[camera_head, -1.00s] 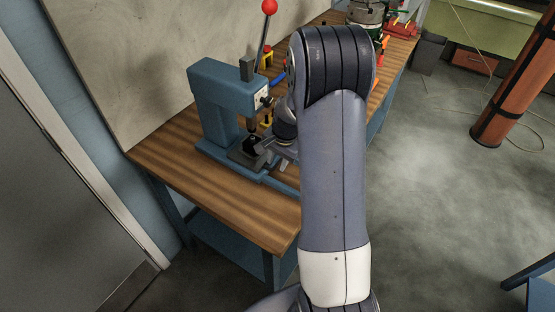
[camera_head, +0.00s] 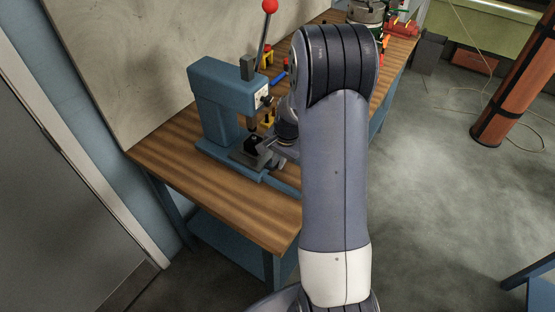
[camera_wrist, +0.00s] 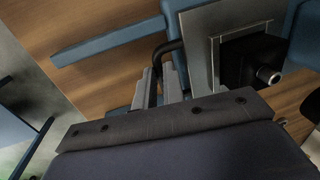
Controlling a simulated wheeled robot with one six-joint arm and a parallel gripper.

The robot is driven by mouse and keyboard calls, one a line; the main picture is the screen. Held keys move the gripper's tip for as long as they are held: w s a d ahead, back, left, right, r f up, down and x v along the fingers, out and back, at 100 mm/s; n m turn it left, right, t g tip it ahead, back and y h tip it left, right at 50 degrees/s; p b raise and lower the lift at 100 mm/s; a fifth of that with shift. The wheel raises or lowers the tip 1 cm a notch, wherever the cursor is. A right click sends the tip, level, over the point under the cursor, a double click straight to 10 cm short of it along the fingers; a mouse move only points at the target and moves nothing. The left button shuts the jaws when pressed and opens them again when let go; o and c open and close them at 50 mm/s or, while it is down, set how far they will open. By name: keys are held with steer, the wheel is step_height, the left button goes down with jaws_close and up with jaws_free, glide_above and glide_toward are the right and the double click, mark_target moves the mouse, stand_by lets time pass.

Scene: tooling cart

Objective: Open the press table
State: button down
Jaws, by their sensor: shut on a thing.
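The blue press (camera_head: 222,95) stands on the wooden bench. Its press table, a grey plate (camera_head: 240,156), lies at the base under the ram, with a black block (camera_head: 253,143) on it. In the wrist view the plate (camera_wrist: 200,55) carries the black block (camera_wrist: 250,62) with a round metal stub. A black bent handle (camera_wrist: 168,46) stands at the plate's edge. My gripper (camera_wrist: 160,87) is shut on this handle, its two grey fingers on either side. In the head view my gripper (camera_head: 277,150) is beside the plate's right side, partly hidden by my arm.
A red-knobbed lever (camera_head: 265,35) rises from the press. Yellow pieces (camera_head: 267,118) and a blue-handled item (camera_head: 279,78) lie behind it. The wooden bench top (camera_head: 225,205) is clear in front. Open floor (camera_head: 440,190) lies right of the bench.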

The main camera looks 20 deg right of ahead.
steer(key=s+d+b, duration=0.1)
steer(key=s+d, duration=0.1)
steer(key=s, duration=0.1)
steer(key=s+d+b, duration=0.1)
steer(key=s+d, duration=0.2)
steer(key=s, duration=0.1)
steer(key=s+d+b, duration=0.1)
steer(key=s+d, duration=0.1)
steer(key=s, duration=0.2)
steer(key=shift+d, duration=0.15)
steer(key=c, duration=1.5)
jaws_free()
step_height(320, 180, up, 11)
steer(key=s+d, duration=0.1)
steer(key=shift+s+f, duration=0.15)
steer(key=shift+s, duration=0.1)
